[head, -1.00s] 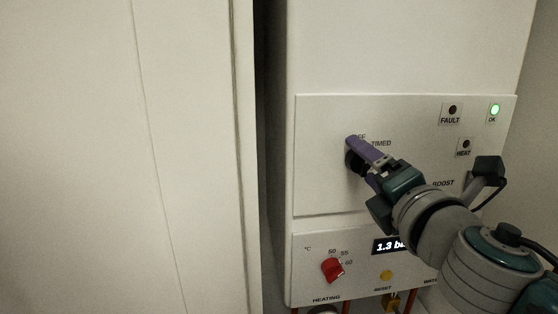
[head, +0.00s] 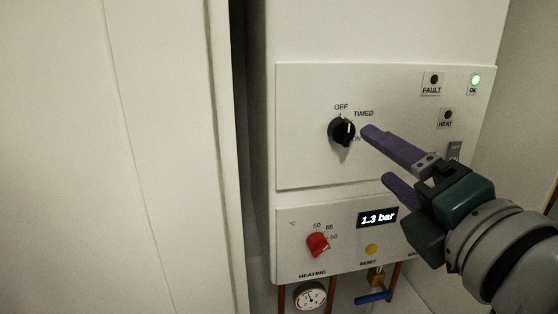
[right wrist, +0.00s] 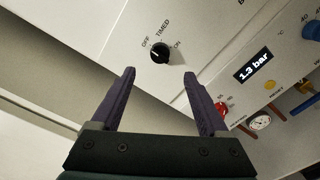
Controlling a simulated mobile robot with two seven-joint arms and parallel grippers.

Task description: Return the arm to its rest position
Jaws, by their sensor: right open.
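My right gripper (head: 378,156) is open and empty in front of the white boiler panel. Its two purple fingers are apart, to the right of and below the black rotary knob (head: 341,132). The knob carries a white mark on its right side, and the labels OFF, TIMED and ON stand around it. In the right wrist view, the knob (right wrist: 160,54) shows beyond the open fingertips (right wrist: 159,73), with clear space between. My left gripper is not in view.
Below are a red temperature knob (head: 317,244), a 1.3 bar display (head: 377,218), a yellow reset button (head: 371,249), a gauge (head: 309,297) and a blue valve handle (head: 374,297). The green OK lamp (head: 475,80) is lit. A pale panel (head: 60,160) fills the left.

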